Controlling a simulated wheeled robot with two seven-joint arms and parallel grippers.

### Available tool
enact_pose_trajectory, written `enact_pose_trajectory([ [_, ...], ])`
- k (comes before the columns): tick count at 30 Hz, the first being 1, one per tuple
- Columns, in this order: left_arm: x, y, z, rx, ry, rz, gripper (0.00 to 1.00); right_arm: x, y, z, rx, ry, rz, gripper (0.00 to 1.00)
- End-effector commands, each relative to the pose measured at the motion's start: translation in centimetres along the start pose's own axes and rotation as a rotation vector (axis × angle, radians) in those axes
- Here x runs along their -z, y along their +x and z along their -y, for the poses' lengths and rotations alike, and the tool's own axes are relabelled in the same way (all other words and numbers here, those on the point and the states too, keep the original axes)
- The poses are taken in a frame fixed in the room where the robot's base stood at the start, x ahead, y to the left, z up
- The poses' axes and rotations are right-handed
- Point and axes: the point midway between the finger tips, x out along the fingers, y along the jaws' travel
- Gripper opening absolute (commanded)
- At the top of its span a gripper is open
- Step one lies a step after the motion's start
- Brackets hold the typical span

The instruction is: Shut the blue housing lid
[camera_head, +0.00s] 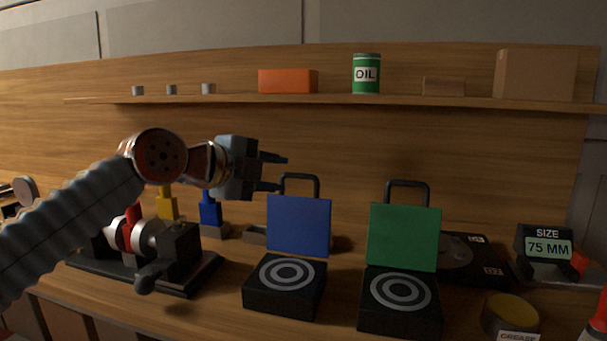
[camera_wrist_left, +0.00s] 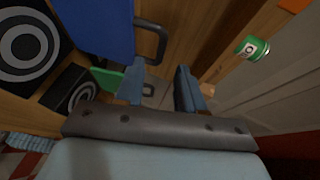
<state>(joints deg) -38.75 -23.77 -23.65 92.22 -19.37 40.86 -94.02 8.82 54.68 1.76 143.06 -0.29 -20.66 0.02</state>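The blue housing lid (camera_head: 298,226) stands upright, open, at the back of a black box base (camera_head: 285,308) with white rings on its top. A black loop handle (camera_head: 301,177) rises from the lid's top edge. My left gripper (camera_head: 283,174) is open and empty just left of the handle in the head view. In the left wrist view the lid (camera_wrist_left: 95,25) and its handle (camera_wrist_left: 160,42) are ahead of the open left gripper (camera_wrist_left: 160,88), toward the left, with nothing between the fingers. My right gripper is not clearly seen.
A green lid (camera_head: 404,236) stands open on a similar black box (camera_head: 400,318) to the right. A rotor rig (camera_head: 145,245) stands at left. A grease tin (camera_head: 510,312) and size display (camera_head: 545,244) are at right. A wooden shelf (camera_head: 330,100) runs behind.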

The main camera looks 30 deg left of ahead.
Motion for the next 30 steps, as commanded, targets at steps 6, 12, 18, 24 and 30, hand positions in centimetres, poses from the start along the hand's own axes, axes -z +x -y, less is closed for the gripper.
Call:
enact_pose_trajectory([
  [6,0.1,4.8,0.1,-0.003,0.000,-0.002,0.38,0.0,-0.7,0.3,0.001,-0.001,0.001,0.88],
  [12,0.1,7.2,0.1,-0.001,-0.001,-0.001,0.38,0.0,-1.0,0.4,0.001,-0.002,0.001,0.88],
  [18,0.0,7.8,0.0,0.001,-0.001,0.000,0.38,0.0,-1.0,0.5,0.001,-0.002,0.001,0.88],
  [24,0.0,7.7,0.0,0.001,-0.001,0.000,0.32,0.0,-1.0,0.5,0.001,-0.002,0.001,0.88],
  [30,0.0,7.7,0.0,0.000,-0.001,0.000,0.01,0.0,-1.0,0.5,0.001,-0.002,0.001,0.88],
])
